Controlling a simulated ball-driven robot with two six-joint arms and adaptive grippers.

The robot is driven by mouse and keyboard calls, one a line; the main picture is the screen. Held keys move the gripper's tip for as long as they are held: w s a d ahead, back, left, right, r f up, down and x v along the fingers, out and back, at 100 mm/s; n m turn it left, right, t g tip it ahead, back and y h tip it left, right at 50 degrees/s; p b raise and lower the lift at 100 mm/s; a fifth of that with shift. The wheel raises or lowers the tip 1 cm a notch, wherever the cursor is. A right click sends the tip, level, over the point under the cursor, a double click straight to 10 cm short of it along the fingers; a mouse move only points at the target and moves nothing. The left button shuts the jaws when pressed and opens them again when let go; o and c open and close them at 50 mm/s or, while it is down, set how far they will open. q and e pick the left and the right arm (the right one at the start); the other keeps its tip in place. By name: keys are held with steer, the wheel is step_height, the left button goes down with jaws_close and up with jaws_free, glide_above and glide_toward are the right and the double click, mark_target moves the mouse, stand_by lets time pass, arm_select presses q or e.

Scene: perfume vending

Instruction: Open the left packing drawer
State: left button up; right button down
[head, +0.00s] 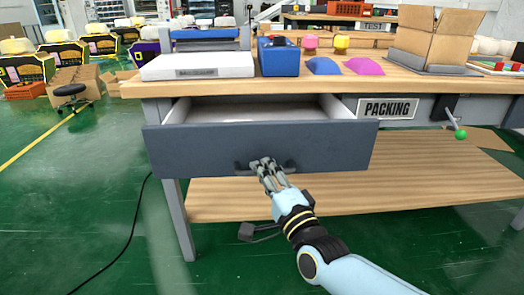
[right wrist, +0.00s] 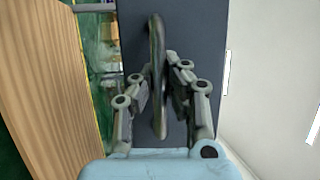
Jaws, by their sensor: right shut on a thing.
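The left packing drawer (head: 325,147) has a dark grey front and is pulled out from under the packing table, with its white inside showing. Its dark bar handle (head: 290,166) is at the lower middle of the front. My right gripper (head: 264,163) is at the handle, shut on it. In the right wrist view the handle (right wrist: 157,40) runs between the two fingers of my right gripper (right wrist: 160,85), with the drawer front (right wrist: 190,35) behind. The fingers cover part of the handle in the head view. My left gripper is in neither view.
The packing table's wooden top (head: 330,84) holds a white box (head: 198,66), a blue bin (head: 280,60) and an open carton (head: 428,38). A wooden lower shelf (head: 410,185) lies below the drawer. Green floor is free at the left, with a black cable (head: 132,225) on it.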

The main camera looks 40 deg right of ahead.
steer(key=s+a, duration=0.3)
steer(key=s, duration=0.3)
steer(key=shift+a+f+p, duration=0.2)
steer(key=shift+a+p, duration=0.15)
steer(key=shift+a, duration=0.05)
steer(key=shift+s, duration=0.1)
steer(key=c, duration=1.3)
jaws_free()
steer(key=shift+r, duration=0.1)
steer(key=shift+c, duration=0.2)
steer(key=v, duration=1.2)
steer(key=shift+d, duration=0.1)
